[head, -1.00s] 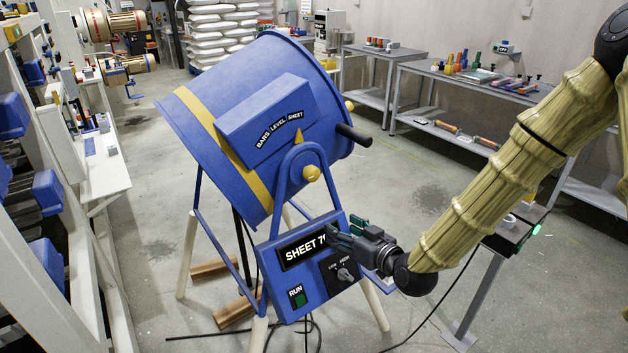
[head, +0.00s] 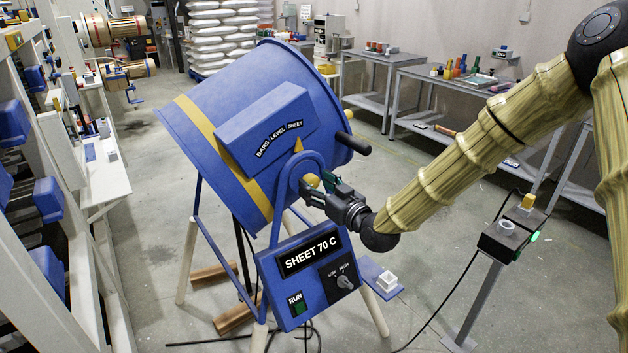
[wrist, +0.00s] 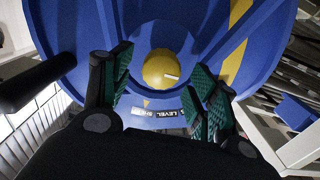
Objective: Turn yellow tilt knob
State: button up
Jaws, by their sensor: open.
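The yellow tilt knob (head: 312,180) sits on the blue bracket at the side of the blue drum (head: 240,110). In the wrist view the round knob (wrist: 160,66) carries a short white mark pointing right. My gripper (head: 322,186) is at the knob in the head view, partly covering it. In the wrist view my gripper (wrist: 163,66) is open, with green-padded fingers on either side of the knob and gaps between. A yellow pointer (head: 298,145) stands below the BARS / LEVEL / SHEET label (head: 279,139), near its SHEET end.
Below is a control panel (head: 310,270) reading SHEET 70 C, with a green RUN button (head: 298,308) and a LOW/HIGH knob (head: 344,282). A black handle (head: 353,143) sticks out from the drum. A small post with a box (head: 505,235) stands right.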

jog(key=shift+x, duration=0.95)
jog(key=c, duration=1)
